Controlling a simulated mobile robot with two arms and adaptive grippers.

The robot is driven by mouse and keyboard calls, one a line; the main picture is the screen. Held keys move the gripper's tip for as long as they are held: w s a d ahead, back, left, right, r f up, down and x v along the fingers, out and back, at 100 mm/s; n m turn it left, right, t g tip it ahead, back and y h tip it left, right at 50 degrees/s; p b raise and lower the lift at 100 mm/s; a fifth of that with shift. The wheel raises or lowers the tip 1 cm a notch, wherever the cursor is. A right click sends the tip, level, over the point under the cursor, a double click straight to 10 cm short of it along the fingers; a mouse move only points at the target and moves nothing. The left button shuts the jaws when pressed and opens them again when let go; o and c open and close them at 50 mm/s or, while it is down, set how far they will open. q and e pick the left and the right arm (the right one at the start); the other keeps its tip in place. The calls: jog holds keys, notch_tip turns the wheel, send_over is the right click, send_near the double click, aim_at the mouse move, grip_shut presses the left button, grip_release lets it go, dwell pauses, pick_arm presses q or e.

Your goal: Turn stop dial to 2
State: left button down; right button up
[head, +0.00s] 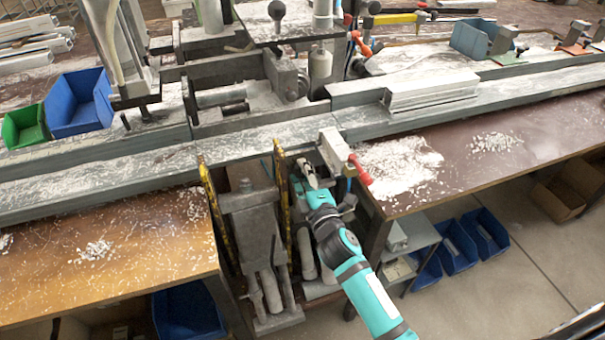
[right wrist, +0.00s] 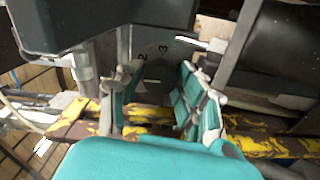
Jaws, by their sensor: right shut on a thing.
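The stop dial (right wrist: 157,65) shows in the right wrist view as a grey disc with dark numerals. I can make out a 2 at its upper left and a 3 at its top. My right gripper (right wrist: 152,92) has one finger on either side of the dial area and is shut on the dial. The exact contact is partly hidden by the fingers. In the head view my right gripper (head: 311,180) is at the front of the bench machine, below the rail, and hides the dial. My left gripper is in neither view.
Yellow-black striped bars (head: 282,188) stand just left of my right gripper. A clamp lever with a red handle (head: 360,169) is close on its right. The long grey rail (head: 100,180) runs behind. Blue bins (head: 458,247) sit under the right table.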

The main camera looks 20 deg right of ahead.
jog(key=shift+m+p, duration=0.6)
jog(key=shift+m, duration=2.4)
jog(key=shift+f+m, duration=0.1)
jog(key=shift+m, duration=0.2)
jog(key=o, duration=0.9)
jog(key=shift+c, duration=0.2)
jog(key=shift+s, duration=0.15)
jog(key=s, duration=1.1)
jog(key=shift+s+d, duration=0.25)
jog(key=shift+s, duration=0.15)
